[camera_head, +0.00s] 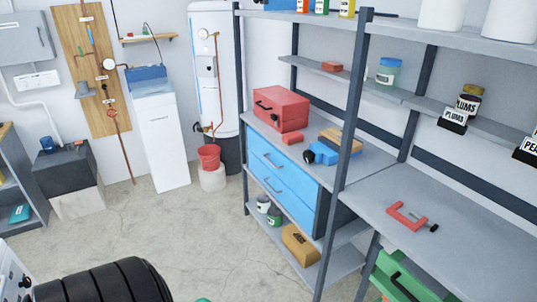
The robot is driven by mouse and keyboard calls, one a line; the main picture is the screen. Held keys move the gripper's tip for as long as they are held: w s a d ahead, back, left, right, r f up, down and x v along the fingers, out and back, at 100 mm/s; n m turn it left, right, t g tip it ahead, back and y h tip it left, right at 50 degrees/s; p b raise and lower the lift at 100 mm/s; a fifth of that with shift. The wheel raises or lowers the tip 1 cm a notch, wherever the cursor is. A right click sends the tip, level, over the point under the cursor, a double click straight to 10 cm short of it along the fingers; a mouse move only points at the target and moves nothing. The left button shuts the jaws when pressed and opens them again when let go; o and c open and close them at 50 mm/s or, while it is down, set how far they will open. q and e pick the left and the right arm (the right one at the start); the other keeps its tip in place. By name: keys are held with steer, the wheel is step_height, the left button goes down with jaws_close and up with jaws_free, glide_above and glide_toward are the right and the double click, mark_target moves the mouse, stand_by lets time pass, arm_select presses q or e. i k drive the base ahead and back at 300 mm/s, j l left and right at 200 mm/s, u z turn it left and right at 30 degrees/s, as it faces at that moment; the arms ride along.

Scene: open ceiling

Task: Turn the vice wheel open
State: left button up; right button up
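I cannot clearly make out a vice with a wheel. A red C-shaped clamp (407,217) with a dark screw end lies on the grey shelf at the right. A small red round handle (112,113) sits on a copper pipe by the wooden wall board at the left. A blue tool (322,154) lies on the middle shelf; its exact kind is unclear. Neither of my grippers is in view.
Grey metal shelving (355,110) fills the right side, with a red toolbox (280,108) and blue drawers (280,178). A black ribbed object (105,283) is at the lower left. The concrete floor (160,225) between is clear.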

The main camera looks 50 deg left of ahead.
mark_target(309, 156)
steer(key=u, duration=1.55)
steer(key=i+j+u, duration=0.15)
steer(key=i+u, duration=0.55)
steer(key=i, duration=3.35)
steer(key=i+z, duration=0.35)
steer(key=i+j+z, duration=0.15)
steer(key=z, duration=0.2)
steer(key=i+j+z, duration=0.2)
steer(key=z, duration=2.05)
